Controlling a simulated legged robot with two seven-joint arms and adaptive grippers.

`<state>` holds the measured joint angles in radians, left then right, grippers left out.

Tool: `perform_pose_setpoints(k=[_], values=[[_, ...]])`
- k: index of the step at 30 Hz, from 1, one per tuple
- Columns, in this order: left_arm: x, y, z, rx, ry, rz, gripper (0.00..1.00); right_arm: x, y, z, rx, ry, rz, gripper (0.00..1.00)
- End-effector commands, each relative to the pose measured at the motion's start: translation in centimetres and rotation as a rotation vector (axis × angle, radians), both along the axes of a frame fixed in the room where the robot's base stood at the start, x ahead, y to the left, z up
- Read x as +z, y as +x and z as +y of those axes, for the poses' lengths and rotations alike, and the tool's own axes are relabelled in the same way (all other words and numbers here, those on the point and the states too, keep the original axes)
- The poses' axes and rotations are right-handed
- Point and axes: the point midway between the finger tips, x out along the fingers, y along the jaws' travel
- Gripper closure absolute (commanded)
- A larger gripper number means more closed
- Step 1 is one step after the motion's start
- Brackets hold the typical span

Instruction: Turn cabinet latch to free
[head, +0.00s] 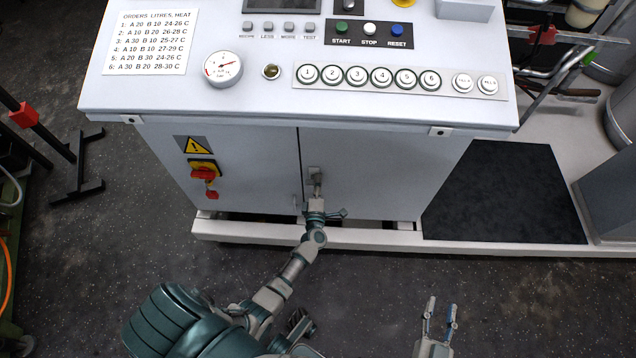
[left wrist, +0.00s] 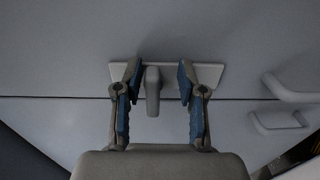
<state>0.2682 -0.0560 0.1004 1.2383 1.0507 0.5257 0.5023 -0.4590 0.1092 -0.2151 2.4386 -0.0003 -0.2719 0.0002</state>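The cabinet latch (head: 315,174) sits on the cabinet front, beside the seam between the two doors. In the left wrist view its grey handle (left wrist: 152,90) stands out from a pale plate (left wrist: 208,73). My left gripper (head: 316,196) is right at the latch and hides part of it. In the left wrist view the left gripper (left wrist: 158,72) is open, one finger on each side of the handle. The handle is nearer the left finger, with a clear gap to the right one. My right gripper (head: 440,308) is open and empty, low over the floor.
The white cabinet (head: 370,160) carries a sloped panel with a gauge (head: 222,68) and buttons. A red rotary switch (head: 204,174) is left of the latch. Two door handles (left wrist: 292,93) (left wrist: 279,122) show beside it. A dark mat (head: 505,190) lies right.

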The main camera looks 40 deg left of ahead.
Motion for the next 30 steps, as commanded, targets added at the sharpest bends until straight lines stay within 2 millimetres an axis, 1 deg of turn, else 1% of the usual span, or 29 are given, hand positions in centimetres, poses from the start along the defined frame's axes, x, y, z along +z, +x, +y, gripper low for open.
perform_pose_setpoints(k=[5,8,11,18,21,25,30], values=[[0.3,-0.1,0.0,0.002,0.002,-0.005,0.6,0.0,0.0,0.0,0.0,-0.001,0.001,0.6],[0.2,-0.7,-0.3,0.002,0.001,-0.004,0.6,0.1,-0.1,0.0,0.0,-0.002,0.0,0.6],[0.1,-2.1,-1.2,0.002,-0.001,-0.003,0.6,0.1,-0.1,0.0,0.0,-0.001,-0.001,0.6],[0.0,-6.7,-4.0,0.002,-0.001,-0.001,0.6,0.1,-0.1,0.0,0.0,-0.001,-0.001,0.6],[0.0,-8.2,-5.0,0.001,0.0,0.0,0.6,0.1,-0.1,0.0,0.0,-0.001,-0.001,0.6],[0.0,-9.5,-5.8,0.001,0.001,0.001,0.6,0.1,-0.1,0.0,0.0,-0.001,-0.001,0.6],[0.0,-10.1,-6.2,0.0,0.001,0.0,0.6,0.1,-0.1,0.0,0.0,-0.001,-0.001,0.6]])
